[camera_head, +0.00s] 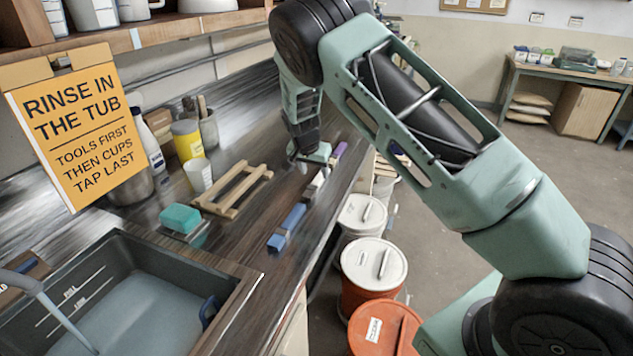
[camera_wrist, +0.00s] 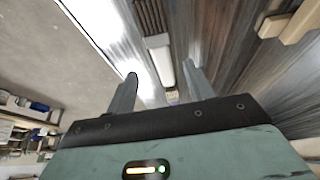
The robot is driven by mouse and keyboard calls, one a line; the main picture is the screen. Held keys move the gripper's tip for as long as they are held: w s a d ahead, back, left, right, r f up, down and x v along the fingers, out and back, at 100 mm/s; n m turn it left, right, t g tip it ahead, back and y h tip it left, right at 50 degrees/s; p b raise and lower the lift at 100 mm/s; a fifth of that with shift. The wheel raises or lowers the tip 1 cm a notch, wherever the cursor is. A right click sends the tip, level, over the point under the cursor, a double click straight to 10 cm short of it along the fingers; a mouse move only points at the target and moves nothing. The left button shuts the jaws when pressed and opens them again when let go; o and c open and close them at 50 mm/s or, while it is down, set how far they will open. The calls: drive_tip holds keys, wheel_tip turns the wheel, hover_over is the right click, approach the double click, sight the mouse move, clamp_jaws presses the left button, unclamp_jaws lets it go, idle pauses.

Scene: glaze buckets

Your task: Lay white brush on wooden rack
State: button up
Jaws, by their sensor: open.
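The white brush (camera_head: 316,183) lies on the dark wooden counter near its front edge, between a blue and a purple item. It also shows in the wrist view (camera_wrist: 162,62), with a white handle and a dark bristled end. My gripper (camera_head: 309,162) is above the counter at the brush, partly covering it. In the wrist view my gripper (camera_wrist: 161,74) has its two fingers apart, with the brush showing between them; contact cannot be told. The wooden rack (camera_head: 228,204) lies on the counter to the left, its slats bare; part of it shows in the wrist view (camera_wrist: 292,25).
A blue brush (camera_head: 293,216) and a purple one (camera_head: 340,149) lie along the counter edge. A teal sponge (camera_head: 180,217), a white cup (camera_head: 198,175) and a yellow container (camera_head: 187,141) surround the rack. The sink (camera_head: 130,300) is front left. Lidded buckets (camera_head: 374,262) stand below the edge.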

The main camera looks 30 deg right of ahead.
sight(317, 181)
drive_tip(key=shift+p+x, duration=1.4)
drive_tip(key=shift+x, duration=1.35)
drive_tip(key=shift+w+a, duration=0.1)
drive_tip(key=shift+w, duration=0.05)
drive_tip(key=c, duration=1.1)
drive_tip(key=shift+c, duration=0.2)
